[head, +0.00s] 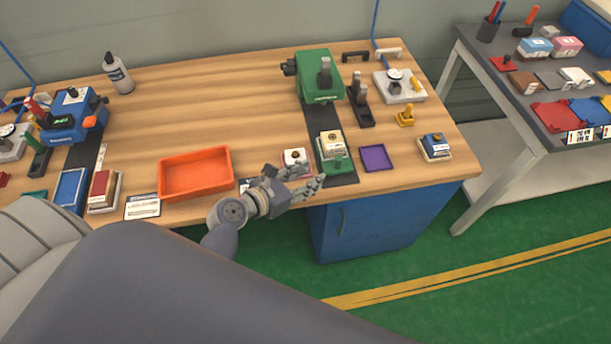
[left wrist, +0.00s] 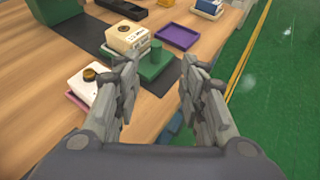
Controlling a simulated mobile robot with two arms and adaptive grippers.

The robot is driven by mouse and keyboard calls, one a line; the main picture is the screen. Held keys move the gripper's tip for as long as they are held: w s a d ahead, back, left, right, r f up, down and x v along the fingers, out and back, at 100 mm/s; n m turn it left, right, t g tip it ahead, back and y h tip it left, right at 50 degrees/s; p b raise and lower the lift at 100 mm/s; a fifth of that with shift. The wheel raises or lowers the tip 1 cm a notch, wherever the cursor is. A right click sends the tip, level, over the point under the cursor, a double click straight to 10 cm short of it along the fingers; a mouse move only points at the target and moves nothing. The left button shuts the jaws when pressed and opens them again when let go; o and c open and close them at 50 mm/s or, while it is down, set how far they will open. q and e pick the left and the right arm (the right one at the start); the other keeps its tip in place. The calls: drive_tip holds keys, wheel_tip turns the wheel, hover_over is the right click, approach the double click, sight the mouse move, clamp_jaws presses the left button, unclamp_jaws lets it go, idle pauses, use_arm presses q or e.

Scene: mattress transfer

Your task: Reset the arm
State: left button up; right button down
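My left gripper (head: 305,180) is over the front edge of the wooden table (head: 250,90), near the green fixture. In the left wrist view its two fingers (left wrist: 158,95) are spread apart with nothing between them. My right gripper is not in view.
An orange tray (head: 195,174) lies left of the gripper. A purple tray (head: 377,158) and a blue-topped block (head: 435,146) lie to the right. A green machine (head: 320,78) stands behind. A blue cabinet (head: 370,222) is below the table edge. Green floor is open to the right.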

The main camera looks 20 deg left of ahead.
use_arm(q)
drive_tip(key=shift+s, duration=0.1)
idle(0.5)
drive_tip(key=s+d+f+m+g, duration=0.25)
drive_tip(key=s+m+g, duration=0.45)
drive_tip(key=m, duration=1)
drive_tip(key=s+a+r+m+g+y, duration=0.1)
drive_tip(key=s+a+m+y, duration=0.1)
drive_tip(key=s+m, duration=0.55)
drive_tip(key=s+a+r+m+g+y, duration=0.1)
drive_tip(key=s+a+m+y, duration=0.15)
drive_tip(key=s+m, duration=0.5)
wheel_tip(320, 180, down, 29)
drive_tip(key=m+g+b, duration=0.1)
drive_tip(key=m+b, duration=0.1)
drive_tip(key=s+a+f+g+b, duration=0.1)
drive_tip(key=s+a+f+b, duration=0.1)
drive_tip(key=s+f, duration=1.5)
drive_tip(key=shift+a+f, duration=0.2)
drive_tip(key=shift+a, duration=0.2)
